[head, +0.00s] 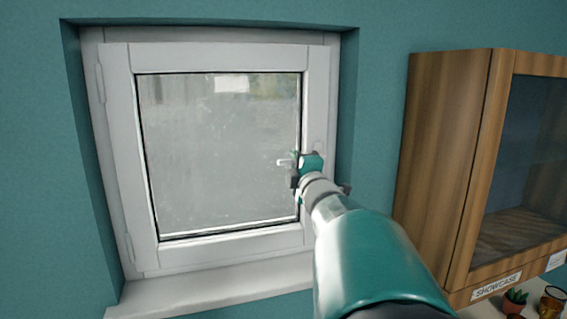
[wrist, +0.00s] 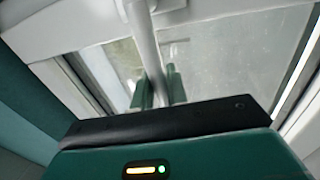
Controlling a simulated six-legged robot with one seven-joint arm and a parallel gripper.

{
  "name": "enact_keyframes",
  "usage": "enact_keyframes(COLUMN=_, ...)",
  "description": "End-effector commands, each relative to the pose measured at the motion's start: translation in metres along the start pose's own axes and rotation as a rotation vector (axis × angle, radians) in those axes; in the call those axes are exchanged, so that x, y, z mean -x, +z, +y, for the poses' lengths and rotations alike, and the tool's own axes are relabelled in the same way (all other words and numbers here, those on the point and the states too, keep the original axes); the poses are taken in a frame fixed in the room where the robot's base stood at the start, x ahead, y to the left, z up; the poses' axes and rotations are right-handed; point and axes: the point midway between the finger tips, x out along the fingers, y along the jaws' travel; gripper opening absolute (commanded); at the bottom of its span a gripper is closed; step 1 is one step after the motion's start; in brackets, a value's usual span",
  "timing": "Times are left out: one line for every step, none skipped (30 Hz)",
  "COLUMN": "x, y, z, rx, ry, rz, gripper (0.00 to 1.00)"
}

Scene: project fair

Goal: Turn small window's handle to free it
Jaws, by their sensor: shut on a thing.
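The small window (head: 116,150) has a white frame and a single pane, and its sash looks closed in the frame. Its handle (head: 283,162) is pale and sits at the right side of the sash; the visible end points left, roughly level, over the edge of the glass. My gripper (head: 294,161) is at the handle and hides most of it. In the wrist view, the handle (wrist: 145,45) shows as a white bar running between the two teal fingers of my gripper (wrist: 155,88), which is shut on it.
A wooden showcase cabinet (head: 440,160) with a glass front hangs to the right of the window. The white sill (head: 200,290) juts out under the window. Bare teal wall lies left.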

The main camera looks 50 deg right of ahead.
Motion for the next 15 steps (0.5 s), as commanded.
enact_keyframes(x=0.0001, y=0.0014, z=0.0025, rx=-0.001, ry=0.005, rz=-0.003, gripper=0.0)
enact_keyframes(x=0.0001, y=0.0014, z=0.0026, rx=-0.001, ry=0.005, rz=-0.003, gripper=0.0)
enact_keyframes(x=0.0001, y=0.0014, z=0.0027, rx=-0.001, ry=0.005, rz=-0.003, gripper=0.0)
enact_keyframes(x=0.0001, y=0.0014, z=0.0027, rx=-0.001, ry=0.005, rz=-0.003, gripper=0.17)
enact_keyframes(x=0.0001, y=0.0014, z=0.0027, rx=-0.001, ry=0.005, rz=-0.003, gripper=0.23)
enact_keyframes(x=0.0001, y=0.0014, z=0.0025, rx=-0.001, ry=0.005, rz=-0.003, gripper=0.31)
enact_keyframes(x=0.0001, y=0.0013, z=0.0023, rx=-0.001, ry=0.005, rz=-0.002, gripper=0.34)
enact_keyframes(x=0.0001, y=0.0012, z=0.0021, rx=0.0, ry=0.004, rz=-0.002, gripper=0.34)
enact_keyframes(x=0.0001, y=0.0011, z=0.0019, rx=0.0, ry=0.004, rz=-0.002, gripper=0.34)
enact_keyframes(x=0.0001, y=0.001, z=0.0018, rx=0.0, ry=0.004, rz=-0.002, gripper=0.34)
enact_keyframes(x=0.0001, y=0.0009, z=0.0017, rx=0.0, ry=0.003, rz=-0.002, gripper=0.34)
enact_keyframes(x=0.0001, y=0.0008, z=0.0015, rx=0.0, ry=0.003, rz=-0.001, gripper=0.34)
enact_keyframes(x=0.0, y=0.0007, z=0.0014, rx=0.0, ry=0.003, rz=-0.001, gripper=0.34)
enact_keyframes(x=0.0001, y=0.0007, z=0.0013, rx=0.0, ry=0.003, rz=-0.001, gripper=0.34)
enact_keyframes(x=0.0006, y=0.0006, z=0.0013, rx=0.001, ry=0.003, rz=-0.001, gripper=0.34)
